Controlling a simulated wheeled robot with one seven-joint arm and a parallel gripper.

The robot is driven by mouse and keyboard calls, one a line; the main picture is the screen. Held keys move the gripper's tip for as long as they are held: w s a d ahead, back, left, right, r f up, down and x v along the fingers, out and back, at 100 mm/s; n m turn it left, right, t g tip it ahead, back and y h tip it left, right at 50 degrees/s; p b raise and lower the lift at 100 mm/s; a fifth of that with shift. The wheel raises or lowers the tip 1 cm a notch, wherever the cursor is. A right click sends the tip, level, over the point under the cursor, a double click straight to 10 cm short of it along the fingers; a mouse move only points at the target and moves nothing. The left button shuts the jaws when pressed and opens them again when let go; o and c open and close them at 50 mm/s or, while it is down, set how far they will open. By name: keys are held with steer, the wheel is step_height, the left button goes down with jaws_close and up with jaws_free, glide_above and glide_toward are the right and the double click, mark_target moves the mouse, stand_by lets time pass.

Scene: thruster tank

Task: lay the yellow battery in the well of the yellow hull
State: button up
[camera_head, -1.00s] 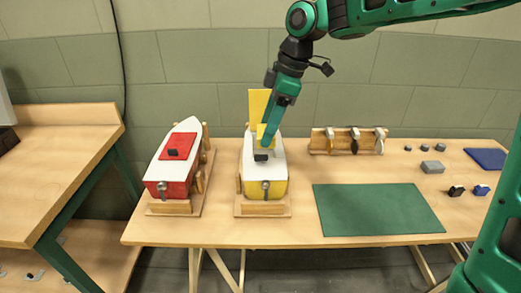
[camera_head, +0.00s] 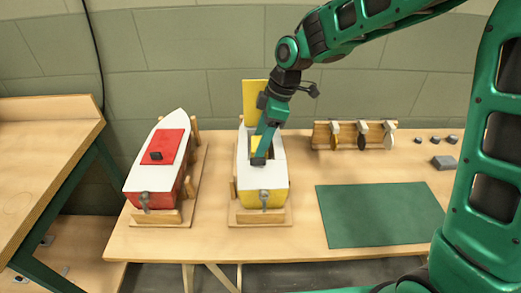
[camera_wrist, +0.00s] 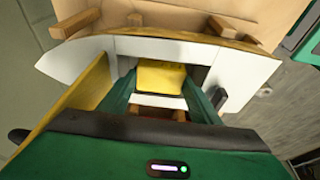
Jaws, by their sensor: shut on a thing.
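The yellow hull (camera_head: 262,199) has a white deck and sits on a wooden cradle on the table. Its yellow hatch panel (camera_head: 255,97) stands upright behind the deck opening; in the wrist view a yellow panel (camera_wrist: 88,92) rises at the left. My gripper (camera_head: 260,160) points down at the opening in the deck. In the wrist view my gripper (camera_wrist: 160,88) is shut on the yellow battery (camera_wrist: 160,73), which shows between its green fingers within the deck opening. The battery's underside is hidden, so I cannot tell whether it touches the well floor.
A red hull (camera_head: 152,196) with its red hatch panel lying on the deck stands to the left. A wooden rack (camera_head: 350,137) with several propellers, a grey block (camera_head: 444,162) and a green mat (camera_head: 370,214) lie to the right. Table space in front is free.

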steer(key=shift+f, duration=2.05)
steer(key=o, duration=1.1)
steer(key=shift+d+f, duration=0.1)
steer(key=shift+o, duration=0.2)
steer(key=v, duration=1.1)
steer(key=shift+r, duration=0.35)
steer(key=shift+s+d+r, duration=0.1)
steer(key=shift+d+r, duration=0.05)
steer(key=shift+r, duration=0.1)
